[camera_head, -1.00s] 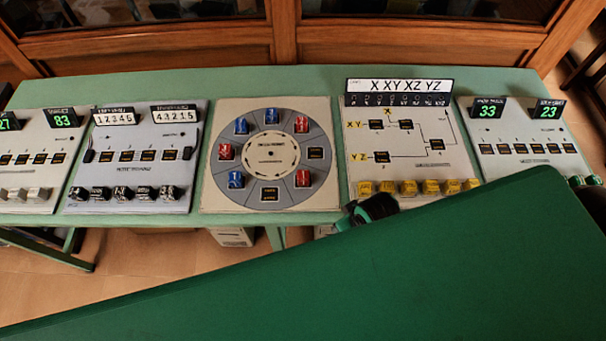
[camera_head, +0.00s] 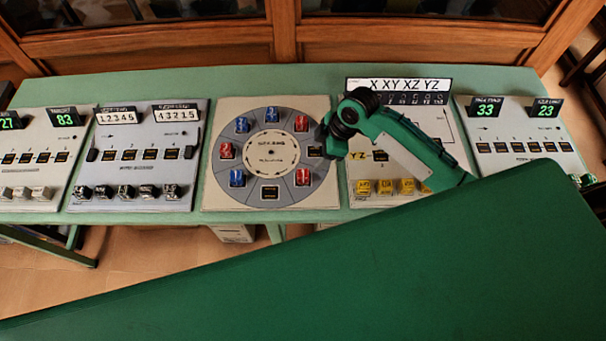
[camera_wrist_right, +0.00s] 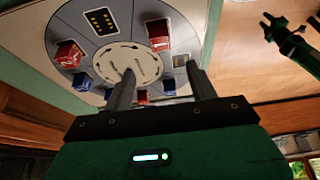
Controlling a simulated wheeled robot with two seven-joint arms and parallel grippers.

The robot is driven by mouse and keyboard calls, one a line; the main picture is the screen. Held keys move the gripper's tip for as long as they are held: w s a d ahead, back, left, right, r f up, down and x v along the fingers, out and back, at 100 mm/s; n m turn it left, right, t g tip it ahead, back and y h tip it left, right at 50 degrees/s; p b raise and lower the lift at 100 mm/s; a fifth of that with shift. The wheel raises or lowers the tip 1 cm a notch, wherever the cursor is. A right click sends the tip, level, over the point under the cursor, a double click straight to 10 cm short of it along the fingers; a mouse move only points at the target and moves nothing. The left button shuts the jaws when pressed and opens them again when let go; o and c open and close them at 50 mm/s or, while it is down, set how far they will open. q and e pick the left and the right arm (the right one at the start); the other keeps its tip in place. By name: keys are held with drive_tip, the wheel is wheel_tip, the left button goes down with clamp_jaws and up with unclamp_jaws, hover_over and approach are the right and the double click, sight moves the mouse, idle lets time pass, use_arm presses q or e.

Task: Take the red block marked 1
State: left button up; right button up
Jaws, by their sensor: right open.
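Three red blocks stand on the round dial board (camera_head: 212,195): one at upper right (camera_head: 301,124), one at lower right (camera_head: 303,177), one at left (camera_head: 226,151). My right gripper (camera_head: 323,137) is over the board's right edge, near the upper right red block. In the right wrist view its two fingers are apart with nothing between them; the lower right red block (camera_wrist_right: 158,33) and upper right red block (camera_wrist_right: 68,53) show beyond them. A green and black arm end, likely my left gripper (camera_wrist_right: 270,30), shows there, its jaws unclear.
Several blue blocks (camera_head: 237,178) share the dial, with black slots at right (camera_head: 315,152) and bottom (camera_head: 269,192). My right arm covers part of the panel with yellow blocks (camera_head: 363,187). A big green surface (camera_head: 330,270) fills the foreground.

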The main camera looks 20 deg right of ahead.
sight(304, 173)
drive_tip(key=p+x, duration=0.1)
drive_tip(key=x, duration=0.6)
drive_tip(key=shift+a+f+p, duration=0.1)
drive_tip(key=shift+f+p, duration=0.1)
drive_tip(key=shift+p, duration=0.1)
drive_tip(key=shift+a+f+p, duration=0.15)
drive_tip(key=shift+f+p, duration=0.3)
drive_tip(key=shift+p, duration=0.05)
drive_tip(key=p+x, duration=0.1)
drive_tip(key=x, duration=0.2)
drive_tip(key=shift+f, duration=0.15)
drive_tip(key=shift+f+p, duration=0.3)
drive_tip(key=shift+f, duration=0.25)
drive_tip(key=c, duration=1.1)
